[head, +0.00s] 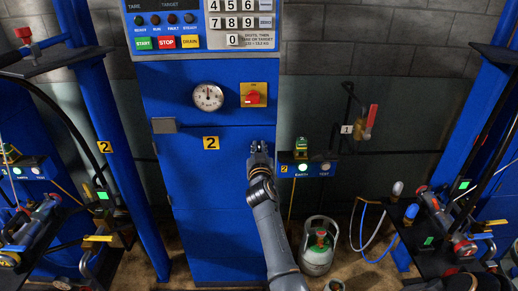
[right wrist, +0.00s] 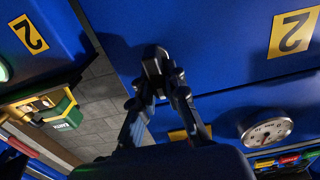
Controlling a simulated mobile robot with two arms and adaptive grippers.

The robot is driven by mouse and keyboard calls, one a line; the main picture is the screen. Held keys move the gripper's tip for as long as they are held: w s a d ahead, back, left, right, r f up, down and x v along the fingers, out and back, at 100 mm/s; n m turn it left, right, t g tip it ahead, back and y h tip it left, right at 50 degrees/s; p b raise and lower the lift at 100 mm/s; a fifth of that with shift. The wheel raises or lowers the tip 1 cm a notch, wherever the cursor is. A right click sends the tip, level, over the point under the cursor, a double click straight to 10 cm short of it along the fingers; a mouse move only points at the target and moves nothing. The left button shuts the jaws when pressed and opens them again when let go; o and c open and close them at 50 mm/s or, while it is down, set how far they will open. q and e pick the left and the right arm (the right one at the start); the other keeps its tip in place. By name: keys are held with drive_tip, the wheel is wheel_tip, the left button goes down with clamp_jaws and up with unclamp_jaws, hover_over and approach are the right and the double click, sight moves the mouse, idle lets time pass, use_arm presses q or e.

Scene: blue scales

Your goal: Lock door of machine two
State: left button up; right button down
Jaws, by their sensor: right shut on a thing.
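Machine two is a tall blue cabinet (head: 190,85) in the middle of the head view, with a yellow "2" label (head: 210,143) on its front. Its front panel looks flush, with a seam just above the label. A grey block (head: 164,125) sits at the left edge near the seam. My right gripper (head: 259,150) is at the right edge of the front, just below the seam. In the right wrist view its fingers are shut on a small dark latch (right wrist: 154,65) on the blue front. The fingers partly hide the latch. My left gripper is not in view.
A round gauge (head: 208,97) and a red rotary switch (head: 253,95) on a yellow plate sit above the seam. A box with a lit green lamp (head: 303,169) is just right of my gripper. A gas cylinder (head: 319,246) stands on the floor right of my arm.

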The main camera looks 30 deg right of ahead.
drive_tip(key=n, duration=0.2)
drive_tip(key=n+b, duration=0.1)
drive_tip(key=n, duration=0.2)
drive_tip(key=shift+w+a+f, duration=0.1)
drive_tip(key=shift+w+a, duration=0.05)
drive_tip(key=shift+a, duration=0.05)
drive_tip(key=shift+w+a+f+n, duration=0.1)
drive_tip(key=shift+f+n, duration=0.1)
drive_tip(key=shift+n, duration=1.95)
drive_tip(key=shift+w+a+f+n, duration=0.1)
drive_tip(key=shift+a+f+n, duration=0.05)
drive_tip(key=shift+n, duration=1.95)
drive_tip(key=shift+w+a+f+n, duration=0.1)
drive_tip(key=shift+f+n, duration=0.1)
drive_tip(key=shift+n, duration=1.95)
drive_tip(key=shift+s, duration=0.1)
drive_tip(key=c, duration=1.4)
unclamp_jaws()
drive_tip(key=shift+f, duration=0.1)
drive_tip(key=shift+o, duration=0.2)
drive_tip(key=v, duration=1.2)
drive_tip(key=shift+d, duration=0.1)
